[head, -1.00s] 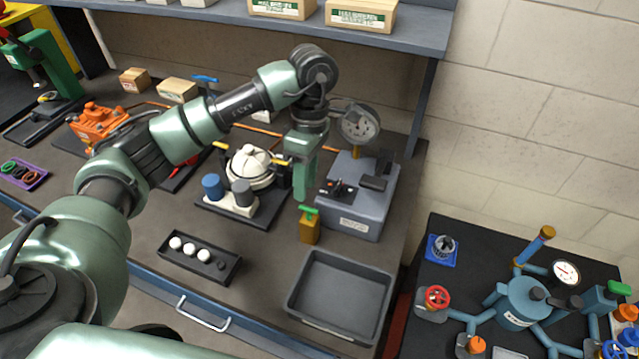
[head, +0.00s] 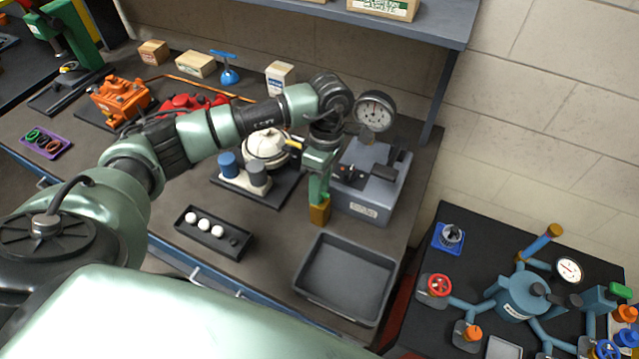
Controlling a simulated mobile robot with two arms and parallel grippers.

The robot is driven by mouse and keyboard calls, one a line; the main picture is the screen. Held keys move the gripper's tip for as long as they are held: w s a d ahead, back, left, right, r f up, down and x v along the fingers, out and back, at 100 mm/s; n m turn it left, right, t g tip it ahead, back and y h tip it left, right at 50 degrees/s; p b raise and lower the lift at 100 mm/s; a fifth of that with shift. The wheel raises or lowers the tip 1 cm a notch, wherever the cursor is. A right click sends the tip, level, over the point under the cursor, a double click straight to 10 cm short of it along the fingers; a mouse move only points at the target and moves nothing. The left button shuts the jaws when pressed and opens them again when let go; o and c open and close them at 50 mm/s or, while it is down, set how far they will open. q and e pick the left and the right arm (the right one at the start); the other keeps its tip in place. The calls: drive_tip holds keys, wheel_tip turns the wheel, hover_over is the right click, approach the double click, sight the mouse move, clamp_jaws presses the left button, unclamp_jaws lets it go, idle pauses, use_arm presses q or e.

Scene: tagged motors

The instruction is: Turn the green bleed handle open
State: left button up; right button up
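A small brass block (head: 319,215) stands on the bench in front of the grey gauge unit (head: 372,180). My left gripper (head: 319,196) points down right over the block's top. The green handle on top of the block is hidden behind the gripper now. I cannot tell whether the fingers are closed on it or just around it. Another green handle (head: 620,291) is on the blue pipe assembly at the far right. My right gripper is not in view.
A round gauge (head: 375,111) rises behind my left wrist. An empty grey tray (head: 345,278) lies in front of the block. A white-domed unit with blue and grey cylinders (head: 243,173) and a black tray of white balls (head: 214,232) are to the left.

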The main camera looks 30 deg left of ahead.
use_arm(q)
clamp_jaws()
